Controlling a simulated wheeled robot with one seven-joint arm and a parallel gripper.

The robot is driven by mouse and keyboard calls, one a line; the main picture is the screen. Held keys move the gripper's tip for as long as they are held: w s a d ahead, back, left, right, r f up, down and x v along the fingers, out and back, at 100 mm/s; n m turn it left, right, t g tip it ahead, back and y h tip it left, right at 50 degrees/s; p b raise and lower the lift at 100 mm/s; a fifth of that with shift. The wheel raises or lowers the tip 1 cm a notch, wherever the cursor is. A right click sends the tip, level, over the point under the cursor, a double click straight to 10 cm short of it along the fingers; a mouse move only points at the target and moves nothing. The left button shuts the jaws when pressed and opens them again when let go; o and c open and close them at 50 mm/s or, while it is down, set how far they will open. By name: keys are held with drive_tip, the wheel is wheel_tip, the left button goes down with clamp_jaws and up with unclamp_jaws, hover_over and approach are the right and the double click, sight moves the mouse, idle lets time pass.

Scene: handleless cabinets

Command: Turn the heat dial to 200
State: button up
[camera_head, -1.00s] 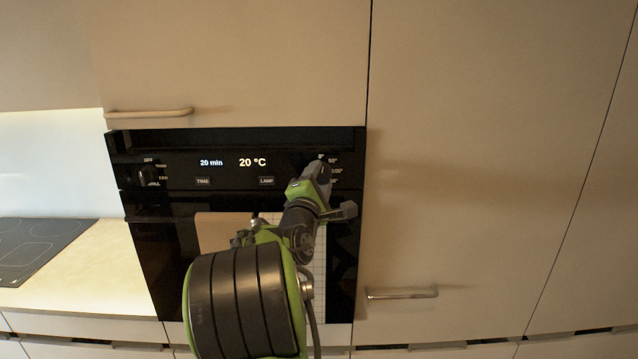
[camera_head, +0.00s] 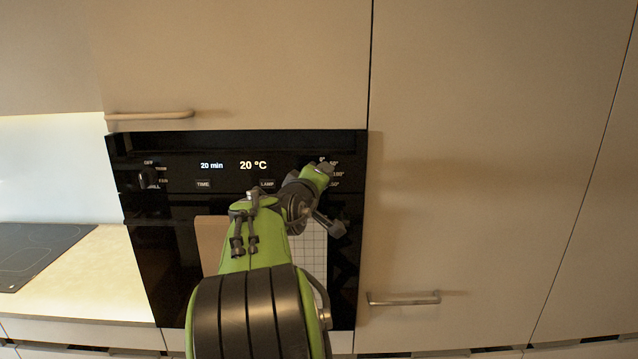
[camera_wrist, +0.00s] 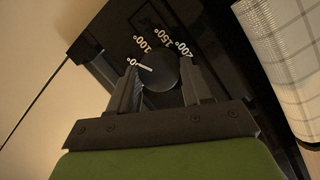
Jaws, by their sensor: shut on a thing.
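The heat dial (camera_wrist: 163,78) is a dark round knob with a white pointer line, seen in the wrist view. The line points towards the 0° mark; marks for 100°, 150° and 200° (camera_wrist: 184,48) also show around it. My gripper (camera_wrist: 160,75) is shut on the dial, one finger on each side. In the head view my gripper (camera_head: 321,175) is at the right end of the oven's black panel and hides the dial, with part of its scale showing. The oven display (camera_head: 232,165) reads 20 min and 20 °C.
A second knob (camera_head: 149,178) is at the panel's left end, with TIME (camera_head: 203,184) and LAMP buttons between. The oven door is below. A bar handle (camera_head: 402,298) sticks out on the cabinet to the right. A cooktop (camera_head: 40,250) is at left.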

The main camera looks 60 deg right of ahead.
drive_tip(key=m+y, duration=0.1)
drive_tip(key=m, duration=0.1)
drive_tip(key=m+t+y, duration=0.1)
drive_tip(key=m, duration=0.2)
drive_tip(key=shift+s+d+r+b, duration=0.1)
drive_tip(key=shift+s+r+b, duration=0.05)
drive_tip(key=shift+b, duration=0.2)
drive_tip(key=m, duration=0.2)
drive_tip(key=m+t+y, duration=0.1)
drive_tip(key=m, duration=0.1)
drive_tip(key=shift+s+t+y, duration=0.2)
drive_tip(key=shift+t+y, duration=0.1)
drive_tip(key=m+t, duration=0.1)
drive_tip(key=m, duration=0.3)
drive_tip(key=shift+s+d+t+y, duration=0.15)
drive_tip(key=shift+t+y, duration=0.25)
drive_tip(key=m+t+p, duration=0.1)
drive_tip(key=m+t, duration=0.1)
drive_tip(key=m, duration=0.2)
drive_tip(key=shift+s+m+y, duration=0.1)
drive_tip(key=shift+m+y, duration=0.2)
drive_tip(key=shift+m, duration=0.1)
drive_tip(key=o, duration=1.1)
drive_tip(key=shift+c, duration=0.2)
drive_tip(key=shift+t, duration=0.3)
